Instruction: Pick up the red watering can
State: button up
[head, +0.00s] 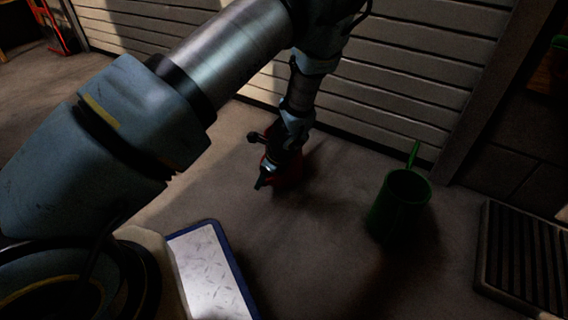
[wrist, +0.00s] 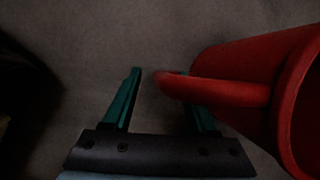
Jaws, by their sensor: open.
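The red watering can (wrist: 245,62) fills the right side of the wrist view, with its round body cut off by the frame edge. A red projecting part of it (wrist: 215,90), which looks like its handle or spout, reaches left into the space between my fingers. My gripper (wrist: 165,88) is open, its two green fingers apart, the right one partly under that red part. I cannot tell whether they touch. In the head view the red can (head: 289,172) is mostly hidden behind my gripper (head: 262,178), on the floor near the slatted door.
A green watering can (head: 398,205) stands on the floor to the right. A dark slatted grate or mat (head: 522,262) lies at the far right. The slatted door (head: 400,65) closes off the back. A blue-edged plate (head: 212,275) shows at the bottom. Open floor lies between.

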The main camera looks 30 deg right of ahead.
jog(key=shift+w+f, duration=0.1)
jog(key=shift+f, duration=0.05)
grip_shut()
dwell(0.4)
dwell(1.0)
